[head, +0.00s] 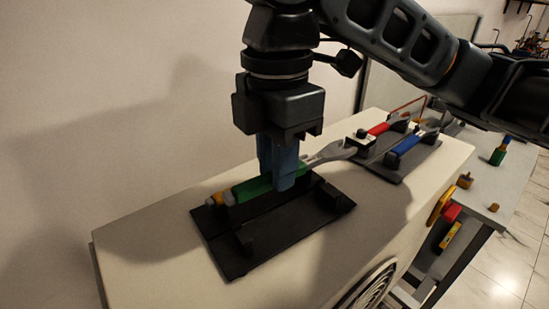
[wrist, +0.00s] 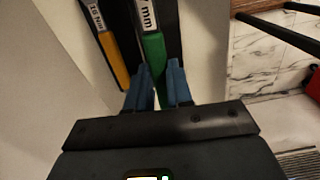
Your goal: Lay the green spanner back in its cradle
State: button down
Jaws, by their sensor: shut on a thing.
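The green spanner (head: 253,190) has a green handle and a grey open-ended head (head: 331,152) pointing right in the head view. My gripper (head: 284,183) points down with its blue fingers shut on the green handle. In the wrist view the green handle (wrist: 154,50), with a white label, runs between the two fingers (wrist: 159,78). A black cradle board (head: 280,228) with raised blocks lies below; the spanner is over its far side. I cannot tell whether the spanner touches the blocks. The fingers hide part of the handle.
An orange-handled tool (wrist: 115,62) lies beside the green handle in the wrist view. A red spanner (head: 378,129) and a blue spanner (head: 405,146) lie on another black board to the right. A pale wall stands close behind. The cabinet top (head: 150,240) is bare at left.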

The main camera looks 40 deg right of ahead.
jog(key=shift+a, duration=0.2)
jog(key=shift+f+b, duration=1.9)
jog(key=shift+f, duration=0.8)
jog(key=shift+p, duration=0.45)
jog(key=shift+f+b, duration=0.5)
jog(key=shift+f, duration=0.3)
jog(key=c, duration=0.9)
grip_release()
jog(key=shift+c, duration=0.2)
jog(key=shift+r, duration=0.15)
notch_tip(320, 180, up, 8)
jog(key=shift+f, duration=0.2)
